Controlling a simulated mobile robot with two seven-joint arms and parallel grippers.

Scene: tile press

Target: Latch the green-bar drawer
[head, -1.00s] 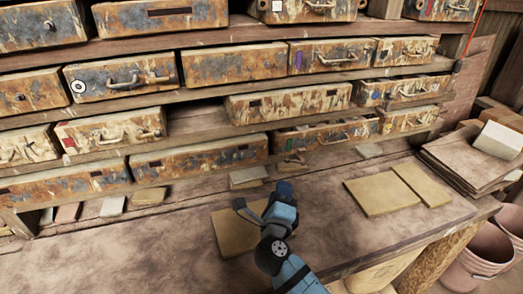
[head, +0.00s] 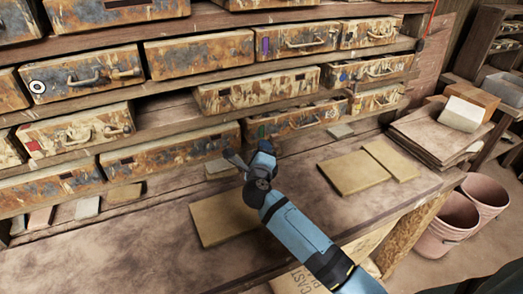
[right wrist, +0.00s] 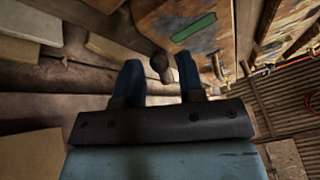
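The green-bar drawer (head: 288,123) is a rusty, paint-worn drawer in the low row, right of centre in the head view. Its green mark (head: 261,131) is near its left end, just behind my right gripper (head: 252,158). In the right wrist view a green bar (right wrist: 181,61) shows on a worn drawer front. A rounded brownish knob or lever (right wrist: 161,66) stands out between the two blue fingers of my right gripper (right wrist: 160,76). The fingers are apart, and I cannot tell whether they touch it. My left gripper is in neither view.
More worn drawers (head: 190,147) fill the shelves around. Tan tiles (head: 353,172) lie on the bench right of my arm, and another tile (head: 222,220) lies left of it. Stacked boards (head: 437,130) and pinkish buckets (head: 452,222) are at the right.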

